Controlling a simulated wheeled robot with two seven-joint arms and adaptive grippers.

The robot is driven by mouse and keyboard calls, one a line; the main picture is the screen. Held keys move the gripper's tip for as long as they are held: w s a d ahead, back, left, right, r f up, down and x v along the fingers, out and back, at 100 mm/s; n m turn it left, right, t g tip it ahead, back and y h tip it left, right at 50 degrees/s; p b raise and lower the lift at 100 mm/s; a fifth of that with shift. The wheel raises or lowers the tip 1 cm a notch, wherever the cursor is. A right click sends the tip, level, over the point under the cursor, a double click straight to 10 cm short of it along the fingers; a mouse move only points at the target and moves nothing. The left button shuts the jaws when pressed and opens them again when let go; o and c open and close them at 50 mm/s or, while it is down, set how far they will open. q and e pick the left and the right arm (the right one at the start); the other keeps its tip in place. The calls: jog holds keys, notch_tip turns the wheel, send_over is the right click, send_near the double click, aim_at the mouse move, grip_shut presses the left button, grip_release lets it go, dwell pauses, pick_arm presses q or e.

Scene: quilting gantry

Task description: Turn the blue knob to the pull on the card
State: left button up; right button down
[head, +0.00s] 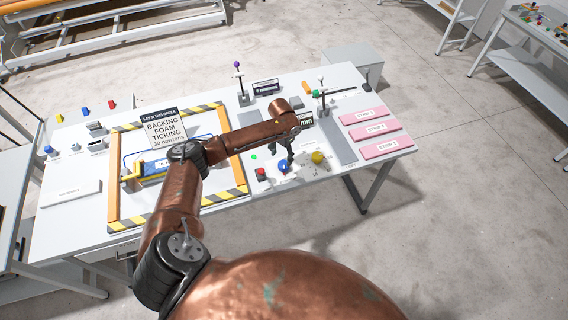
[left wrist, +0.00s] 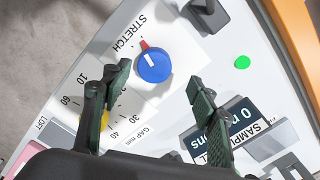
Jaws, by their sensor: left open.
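The blue knob (head: 283,165) stands at the front of the white table. In the left wrist view the blue knob (left wrist: 154,66) carries a white line, with a small red mark at its upper-left edge, beside the word STRETCH. My left gripper (head: 281,147) is over the controls; in its wrist view its open fingers (left wrist: 158,92) are apart and empty, with the knob beyond the gap, not held. The card (head: 165,129) reads backing, foam, ticking, 30 newtons. A dark display (left wrist: 237,124) shows 0 newtons. My right gripper is out of view.
A striped frame (head: 233,167) lies to the left. Pink strips (head: 375,130) lie at the right. A purple-topped post (head: 238,66) stands behind.

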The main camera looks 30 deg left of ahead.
aim_at(284, 164)
pick_arm(q)
jog(key=f, duration=0.3)
jog(key=d+f, duration=0.1)
jog(key=f, duration=0.1)
jog(key=shift+w, duration=0.25)
jog(key=shift+s+a+f, duration=0.1)
jog(key=shift+f, duration=0.4)
jog(key=c, duration=1.2)
